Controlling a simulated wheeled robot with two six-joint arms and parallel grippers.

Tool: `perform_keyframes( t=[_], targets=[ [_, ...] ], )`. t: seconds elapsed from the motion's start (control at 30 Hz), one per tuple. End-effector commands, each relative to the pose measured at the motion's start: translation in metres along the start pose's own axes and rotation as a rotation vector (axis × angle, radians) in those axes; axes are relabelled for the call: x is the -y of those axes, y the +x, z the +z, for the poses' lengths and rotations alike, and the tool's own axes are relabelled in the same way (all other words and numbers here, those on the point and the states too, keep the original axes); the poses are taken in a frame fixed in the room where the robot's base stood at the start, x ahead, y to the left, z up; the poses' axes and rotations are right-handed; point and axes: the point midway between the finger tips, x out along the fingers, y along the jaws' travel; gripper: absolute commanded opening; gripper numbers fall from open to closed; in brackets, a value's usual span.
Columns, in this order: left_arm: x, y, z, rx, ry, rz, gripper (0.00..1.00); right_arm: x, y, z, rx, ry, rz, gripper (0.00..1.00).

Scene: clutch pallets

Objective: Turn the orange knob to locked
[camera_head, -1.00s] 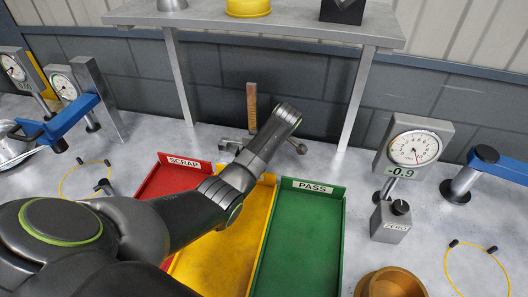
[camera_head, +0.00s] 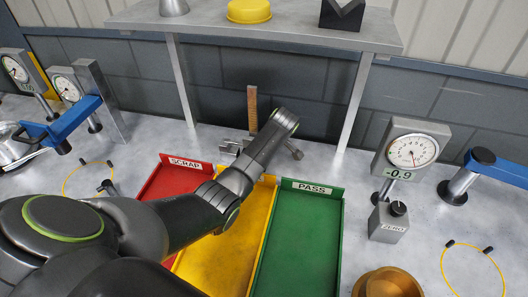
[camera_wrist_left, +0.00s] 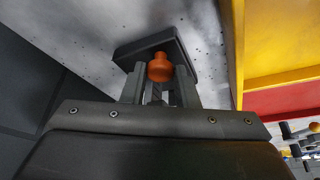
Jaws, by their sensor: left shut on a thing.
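The orange knob (camera_wrist_left: 159,67) shows in the left wrist view, in front of a dark block (camera_wrist_left: 150,48) on a grey surface. My left gripper (camera_wrist_left: 160,84) has its two dark fingers on either side of the knob and is shut on it. Any lock marking on the knob is not visible. In the head view my left arm reaches in from the left over the trays, and its wrist ends near the back of the table. There the arm hides the knob and my fingertips. My right gripper is not in view.
Red SCRAP (camera_head: 188,163), yellow (camera_head: 240,250) and green PASS (camera_head: 311,188) trays lie below my arm. A shelf (camera_head: 260,28) on legs stands behind. A dial gauge (camera_head: 411,152) and ZERO box (camera_head: 389,222) stand right.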

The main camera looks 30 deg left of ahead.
Motion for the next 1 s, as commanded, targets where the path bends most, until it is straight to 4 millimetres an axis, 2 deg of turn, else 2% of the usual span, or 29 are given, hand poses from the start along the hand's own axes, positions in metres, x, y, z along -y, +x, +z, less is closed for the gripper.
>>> perform_keyframes(
  t=[0.13,0.17,0.33,0.6,0.73,0.87,1.0],
  targets=[
    [0.0,0.0,0.0,0.0,-0.001,0.0,0.04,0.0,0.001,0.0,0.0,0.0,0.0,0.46],
    [0.0,0.0,0.0,0.0,-0.001,0.0,0.28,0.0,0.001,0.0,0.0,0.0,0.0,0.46],
    [0.0,0.0,0.0,0.0,-0.002,0.0,0.49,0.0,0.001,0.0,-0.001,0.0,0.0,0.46],
    [-0.001,-0.001,0.0,0.0,-0.002,0.001,0.49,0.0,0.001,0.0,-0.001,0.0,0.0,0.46],
    [-0.001,-0.007,0.0,-0.001,-0.002,0.002,0.49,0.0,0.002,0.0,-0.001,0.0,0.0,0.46],
    [-0.002,-0.025,0.001,-0.001,-0.003,0.006,0.49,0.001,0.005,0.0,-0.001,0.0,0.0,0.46],
    [-0.002,-0.056,0.001,0.0,-0.003,0.008,0.49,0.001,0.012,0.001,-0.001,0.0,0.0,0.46]
  ],
)
